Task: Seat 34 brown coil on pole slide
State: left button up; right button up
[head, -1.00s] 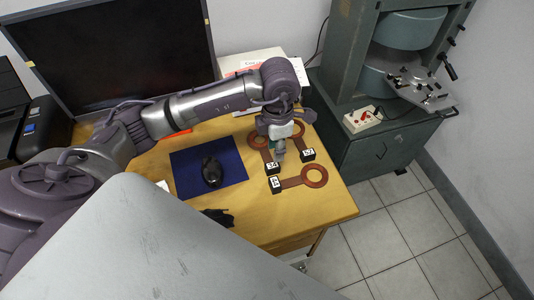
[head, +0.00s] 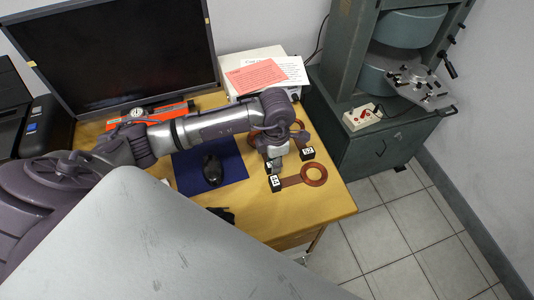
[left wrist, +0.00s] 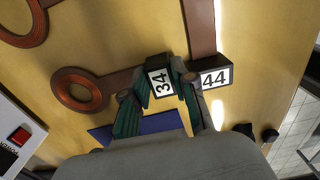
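The 34 coil is a brown ring (left wrist: 78,90) on a flat strip that ends in a black block tagged 34 (left wrist: 158,82). It lies on the wooden desk; in the head view the gripper and forearm hide most of it. My left gripper (left wrist: 158,100) points down at the tagged block, one green-padded finger on each side, spread open. I cannot tell whether the pads touch it. In the head view the left gripper (head: 274,160) is over the desk's right part. A metal slide plate (head: 425,90) sticks out from the green magnet (head: 345,50). My right gripper is not in view.
The coil tagged 44 (head: 275,184) lies close in front, its block (left wrist: 212,77) beside one finger. Another tagged coil (head: 307,153) lies to the right. A blue mat with a black mouse (head: 212,170), a monitor (head: 110,50) and a red-buttoned box (head: 361,118) are near.

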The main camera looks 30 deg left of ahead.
pick_arm(q)
jog(key=shift+c, duration=1.2)
grip_shut()
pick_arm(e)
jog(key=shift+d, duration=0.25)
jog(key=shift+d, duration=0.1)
